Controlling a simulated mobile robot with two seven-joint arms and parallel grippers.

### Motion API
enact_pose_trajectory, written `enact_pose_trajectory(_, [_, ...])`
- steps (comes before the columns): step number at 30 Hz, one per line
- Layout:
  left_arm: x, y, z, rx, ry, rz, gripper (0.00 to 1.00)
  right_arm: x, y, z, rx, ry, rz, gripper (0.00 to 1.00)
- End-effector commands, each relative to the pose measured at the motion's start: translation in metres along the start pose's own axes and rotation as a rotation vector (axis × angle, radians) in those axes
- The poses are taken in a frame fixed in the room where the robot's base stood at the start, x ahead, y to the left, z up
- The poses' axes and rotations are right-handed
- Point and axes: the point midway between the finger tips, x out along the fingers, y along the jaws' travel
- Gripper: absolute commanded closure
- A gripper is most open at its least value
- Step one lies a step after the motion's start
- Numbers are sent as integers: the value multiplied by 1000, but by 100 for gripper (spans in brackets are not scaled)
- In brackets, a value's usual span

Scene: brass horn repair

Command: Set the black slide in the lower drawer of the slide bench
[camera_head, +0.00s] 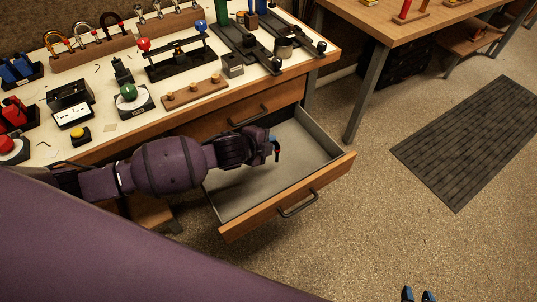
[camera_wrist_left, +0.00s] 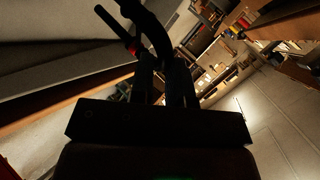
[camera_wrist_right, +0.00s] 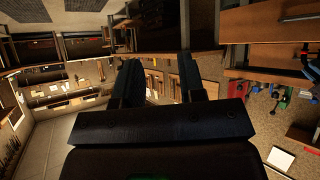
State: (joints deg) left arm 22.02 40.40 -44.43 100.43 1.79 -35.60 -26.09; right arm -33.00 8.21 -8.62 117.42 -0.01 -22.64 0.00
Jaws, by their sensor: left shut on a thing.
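The black slide (camera_wrist_left: 150,30) is a dark curved tube with a red part, held between the fingers of my left gripper (camera_wrist_left: 165,70) in the left wrist view. In the head view only a small bit of the slide (camera_head: 277,152) shows beyond my left gripper (camera_head: 270,143); the rest is hidden by the hand. The left gripper is over the open lower drawer (camera_head: 252,205) of the slide bench (camera_head: 130,148). I cannot tell whether the slide touches the drawer floor. My right gripper (camera_head: 418,296) is open and empty, low at the bottom edge, away from the bench.
The drawer is pulled out, with a grey, bare-looking floor and a wooden front with a dark handle (camera_head: 298,205). A shut drawer (camera_head: 250,117) is above it. The bench top holds several horn parts and stands. A second table (camera_head: 440,32) and a dark mat (camera_head: 470,140) are right.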

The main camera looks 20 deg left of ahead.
Motion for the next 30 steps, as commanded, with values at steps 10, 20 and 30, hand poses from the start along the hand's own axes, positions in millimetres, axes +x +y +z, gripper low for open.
enact_pose_trajectory(10, [15, 21, 6, -1, 1, 0, 100, 6, 0, -4, -11, 11, -5, 63])
enact_pose_trajectory(20, [35, 49, 15, -1, 0, 0, 100, 10, -1, 10, -13, -17, -8, 63])
enact_pose_trajectory(30, [35, 48, 15, 0, 0, -1, 74, 9, -2, 7, -8, -8, -7, 63])
